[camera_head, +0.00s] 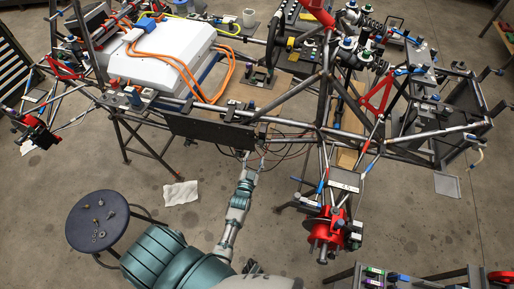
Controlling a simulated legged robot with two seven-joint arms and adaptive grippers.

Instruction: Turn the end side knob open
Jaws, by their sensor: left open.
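A tube chassis (290,128) of grey metal tubes stretches across the view, carrying many parts. I cannot tell which small part on it is the end side knob. My left arm reaches up from the bottom, and its gripper (251,160) is open just below the chassis's near lower rail. It is in front of a dark flat panel's (212,132) lower right edge, beside thin dark and red cables. No held object shows in it. The fingertips are small in the view, and I cannot tell whether they touch anything. My right gripper is not in view.
A white box (160,58) with orange cables sits on the chassis. A red hub (327,227) juts toward me at the right. A round dark stool (97,221) with small metal parts stands at lower left. A bench (400,278) edges the lower right. Concrete floor is partly clear.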

